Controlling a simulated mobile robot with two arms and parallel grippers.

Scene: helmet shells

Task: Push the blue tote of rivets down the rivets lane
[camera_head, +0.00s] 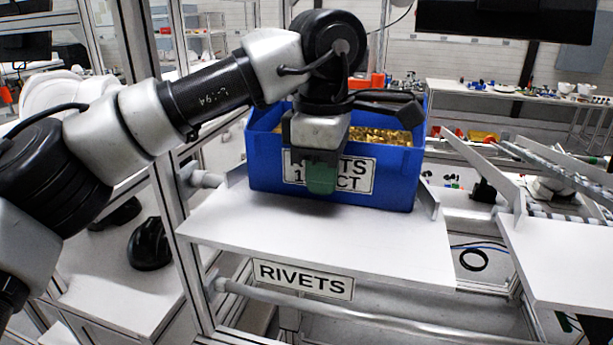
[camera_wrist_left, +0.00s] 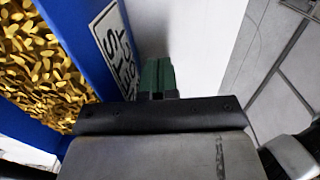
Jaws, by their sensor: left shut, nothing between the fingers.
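The blue tote (camera_head: 385,188) stands upright on the white lane board with the RIVETS sign (camera_head: 303,279) on its front edge. It is filled with gold rivets (camera_head: 385,136) and has a white label on its near face. My left gripper (camera_head: 321,180), with green fingertips, is shut and empty, pointing down in front of that face and hiding part of the label. In the left wrist view the green fingers (camera_wrist_left: 157,78) are together beside the tote's labelled wall (camera_wrist_left: 92,45); whether they touch it I cannot tell. My right gripper is not in view.
The white lane board (camera_head: 330,235) is bare in front of the tote, with low metal guides (camera_head: 428,202) beside it. A metal frame post (camera_head: 150,120) stands at the left. Another white board (camera_head: 560,265) and a roller track lie to the right.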

